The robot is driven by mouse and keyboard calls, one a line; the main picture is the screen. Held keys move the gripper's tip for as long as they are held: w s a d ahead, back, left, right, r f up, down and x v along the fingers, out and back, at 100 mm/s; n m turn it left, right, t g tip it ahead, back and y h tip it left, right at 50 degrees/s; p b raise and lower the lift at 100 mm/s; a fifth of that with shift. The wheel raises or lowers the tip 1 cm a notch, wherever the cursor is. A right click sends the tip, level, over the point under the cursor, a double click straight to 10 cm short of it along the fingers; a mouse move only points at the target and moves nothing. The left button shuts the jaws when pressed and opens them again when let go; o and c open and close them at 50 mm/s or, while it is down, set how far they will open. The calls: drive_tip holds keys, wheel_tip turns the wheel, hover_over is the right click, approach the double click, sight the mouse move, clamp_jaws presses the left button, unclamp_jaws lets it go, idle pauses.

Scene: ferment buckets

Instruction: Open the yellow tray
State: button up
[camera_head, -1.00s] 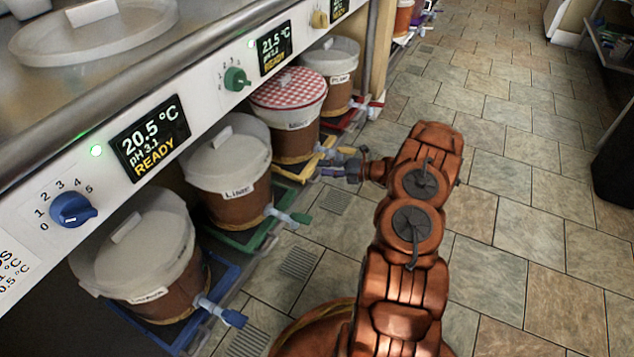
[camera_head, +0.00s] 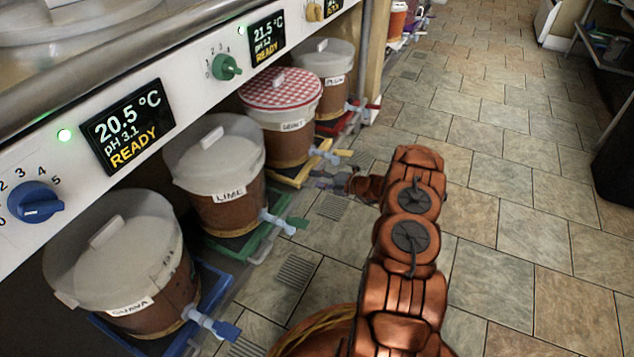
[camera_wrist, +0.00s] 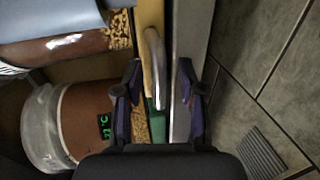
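The yellow tray (camera_head: 290,178) sits low under the counter, beneath the bucket with the red checkered lid (camera_head: 283,92). The bucket's tap (camera_head: 328,153) sticks out above the tray's front. My gripper (camera_head: 325,180) is low, just in front of the tray's front corner. In the wrist view, my gripper (camera_wrist: 158,92) has its two dark fingers apart. The yellow tray's edge (camera_wrist: 150,14) and a pale curved handle (camera_wrist: 154,65) show ahead, with the handle between the lines of the fingers. I cannot tell whether a finger touches the handle.
The green tray (camera_head: 250,243) with the LIME bucket (camera_head: 222,180) stands nearer, and the blue tray (camera_head: 213,283) with the GUAVA bucket (camera_head: 120,265) nearer still. A red tray (camera_head: 345,124) lies beyond. Floor grates (camera_head: 296,270) lie in front. Tiled floor (camera_head: 500,230) is clear at right.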

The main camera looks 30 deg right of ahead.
drive_tip(key=shift+w+a, duration=0.1)
drive_tip(key=shift+w, duration=0.15)
clamp_jaws()
idle(0.6)
